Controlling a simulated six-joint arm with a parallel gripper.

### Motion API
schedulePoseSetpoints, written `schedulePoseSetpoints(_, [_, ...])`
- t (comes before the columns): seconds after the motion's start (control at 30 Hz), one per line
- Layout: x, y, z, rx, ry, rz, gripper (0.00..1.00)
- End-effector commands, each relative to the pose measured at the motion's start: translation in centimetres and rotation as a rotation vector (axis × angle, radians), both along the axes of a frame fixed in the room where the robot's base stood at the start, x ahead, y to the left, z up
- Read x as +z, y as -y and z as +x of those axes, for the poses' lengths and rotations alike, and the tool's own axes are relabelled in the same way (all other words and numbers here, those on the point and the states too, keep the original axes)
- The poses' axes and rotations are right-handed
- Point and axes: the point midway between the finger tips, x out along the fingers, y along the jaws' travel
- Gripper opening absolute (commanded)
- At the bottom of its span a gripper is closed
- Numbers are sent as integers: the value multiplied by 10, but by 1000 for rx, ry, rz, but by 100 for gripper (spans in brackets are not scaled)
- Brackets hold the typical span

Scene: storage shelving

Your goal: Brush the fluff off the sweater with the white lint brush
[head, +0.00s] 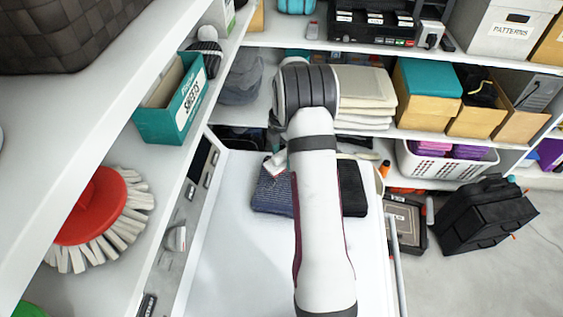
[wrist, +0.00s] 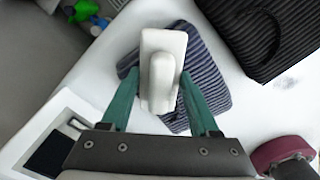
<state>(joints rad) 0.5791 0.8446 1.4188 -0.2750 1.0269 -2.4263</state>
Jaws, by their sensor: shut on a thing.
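My gripper (wrist: 158,88) is shut on the white lint brush (wrist: 163,45), with a green finger on either side of its handle. The brush is over a folded blue-grey striped knit (wrist: 205,70), which looks like the sweater. I cannot tell whether the brush touches it. In the head view the knit (head: 270,197) lies on the white surface, left of my arm, and the brush (head: 276,164) shows just above its far edge. My arm hides part of the scene. I cannot make out fluff on the knit.
A black ribbed folded cloth (wrist: 265,35) lies close beside the knit; a small grey patch shows near its edge. The white surface (head: 235,245) is clear in front. Shelving with a teal box (head: 172,100) and a red round brush (head: 90,208) stands at left.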

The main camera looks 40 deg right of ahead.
Motion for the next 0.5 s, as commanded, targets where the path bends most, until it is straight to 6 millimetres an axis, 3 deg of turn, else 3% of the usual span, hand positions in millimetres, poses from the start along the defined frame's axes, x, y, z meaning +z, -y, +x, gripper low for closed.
schedulePoseSetpoints(0.5, [0,-36,-32,0,-1,1,10])
